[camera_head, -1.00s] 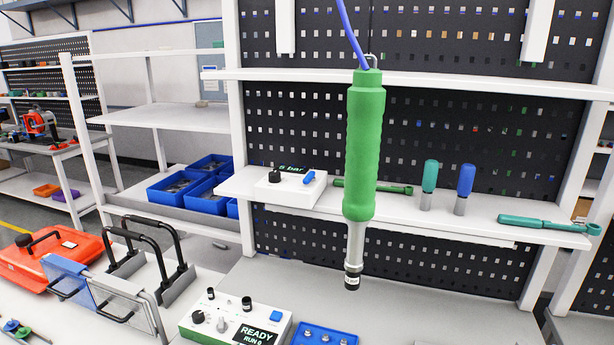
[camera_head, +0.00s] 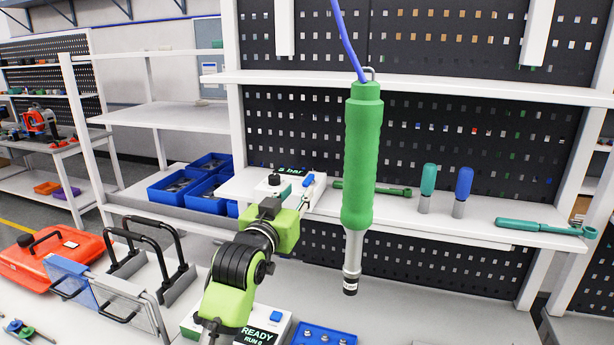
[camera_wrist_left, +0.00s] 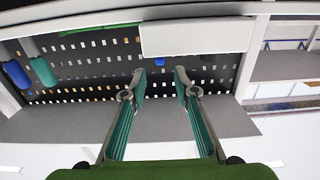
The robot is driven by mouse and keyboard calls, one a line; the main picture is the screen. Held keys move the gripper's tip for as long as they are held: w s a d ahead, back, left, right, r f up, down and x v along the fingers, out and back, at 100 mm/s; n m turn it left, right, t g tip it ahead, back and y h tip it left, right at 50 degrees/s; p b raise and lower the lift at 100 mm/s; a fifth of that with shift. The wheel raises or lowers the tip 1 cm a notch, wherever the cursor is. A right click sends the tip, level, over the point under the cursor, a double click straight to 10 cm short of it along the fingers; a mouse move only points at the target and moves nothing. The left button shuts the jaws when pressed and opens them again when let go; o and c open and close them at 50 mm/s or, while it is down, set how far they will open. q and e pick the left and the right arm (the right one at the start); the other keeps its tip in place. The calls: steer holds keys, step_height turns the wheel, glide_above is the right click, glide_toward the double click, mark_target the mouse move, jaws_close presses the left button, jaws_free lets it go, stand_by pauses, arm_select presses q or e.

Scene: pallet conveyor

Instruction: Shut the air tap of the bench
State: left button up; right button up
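The bench's air unit is a white box (camera_head: 291,179) on the shelf, with a black knob (camera_head: 274,179), a "5 bar" readout and a small blue tap lever (camera_head: 308,181) at its right end. My left gripper (camera_head: 304,201) is in front of the box's right part, close below the blue lever, and hides some of the box. In the left wrist view its two fingers (camera_wrist_left: 160,82) are apart with nothing between them. My right gripper is not in view.
A green hanging tool (camera_head: 362,155) on a blue hose hangs just right of my left gripper. A green wrench (camera_head: 385,188) and two screwdrivers (camera_head: 428,180) (camera_head: 464,185) stand or lie further right on the shelf. A READY control box (camera_head: 262,326) is below my arm.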

mark_target(304, 184)
arm_select(q)
steer(key=shift+p+x, duration=1.25)
steer(key=shift+x, duration=2.75)
steer(key=shift+f, duration=0.1)
jaws_close()
